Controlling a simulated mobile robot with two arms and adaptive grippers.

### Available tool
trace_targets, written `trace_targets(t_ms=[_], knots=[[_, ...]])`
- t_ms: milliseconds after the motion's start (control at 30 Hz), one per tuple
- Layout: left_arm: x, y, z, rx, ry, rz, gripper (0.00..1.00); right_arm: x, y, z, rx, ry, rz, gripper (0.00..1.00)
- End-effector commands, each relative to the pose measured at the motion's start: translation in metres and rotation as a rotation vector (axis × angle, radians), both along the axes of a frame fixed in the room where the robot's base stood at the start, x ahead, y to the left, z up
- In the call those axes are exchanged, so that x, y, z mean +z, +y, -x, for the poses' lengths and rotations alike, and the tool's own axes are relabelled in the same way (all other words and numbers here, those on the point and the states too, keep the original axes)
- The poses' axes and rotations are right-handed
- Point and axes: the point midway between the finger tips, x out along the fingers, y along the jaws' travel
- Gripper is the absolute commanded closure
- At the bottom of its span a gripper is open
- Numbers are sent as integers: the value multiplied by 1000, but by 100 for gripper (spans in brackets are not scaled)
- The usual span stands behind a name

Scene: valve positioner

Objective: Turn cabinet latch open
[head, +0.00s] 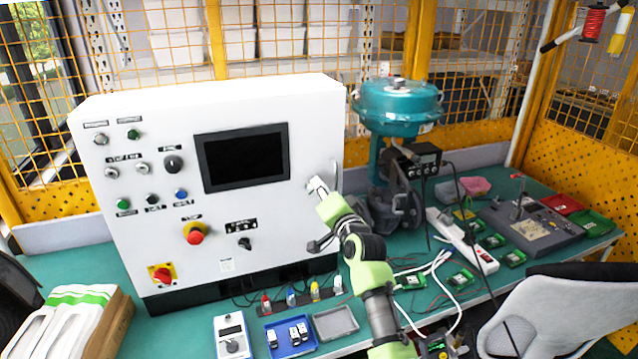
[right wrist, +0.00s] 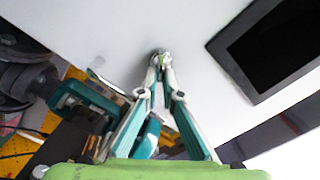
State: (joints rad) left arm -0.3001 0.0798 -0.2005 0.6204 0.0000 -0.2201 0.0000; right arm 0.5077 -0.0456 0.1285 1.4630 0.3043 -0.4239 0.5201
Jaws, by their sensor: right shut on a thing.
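The white control cabinet (head: 265,103) stands upright on the green table, with a dark screen (head: 245,157) on its front. My right gripper (head: 315,184) reaches the cabinet's front face near its right edge, right of the screen. In the right wrist view, the fingertips of the gripper (right wrist: 161,62) are together around a small round metallic latch (right wrist: 158,53) on the white face. The fingers hide most of the latch, so its turn angle cannot be told. The cabinet door looks flush. My left gripper is not in view.
A teal valve actuator (head: 398,105) stands just right of the cabinet, close to my right arm. Buttons, a red knob (head: 195,237) and a red switch (head: 162,274) are on the cabinet front. Trays (head: 335,322), circuit boards and cables lie on the table; a chair (head: 560,310) is front right.

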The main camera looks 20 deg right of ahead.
Motion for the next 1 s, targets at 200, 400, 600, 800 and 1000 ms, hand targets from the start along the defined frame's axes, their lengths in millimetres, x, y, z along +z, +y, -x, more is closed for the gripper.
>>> trace_targets(t_ms=[200,400,600,800,1000], knots=[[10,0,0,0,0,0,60,2,-2,0,-2,1,-208,100],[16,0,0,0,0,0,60,-1,-4,-1,-2,5,-385,100],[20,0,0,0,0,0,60,-3,-5,-1,-1,9,-527,100],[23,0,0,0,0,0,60,-5,-5,-1,-1,12,-623,100],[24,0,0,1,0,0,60,-6,-5,-1,-1,13,-672,100]])
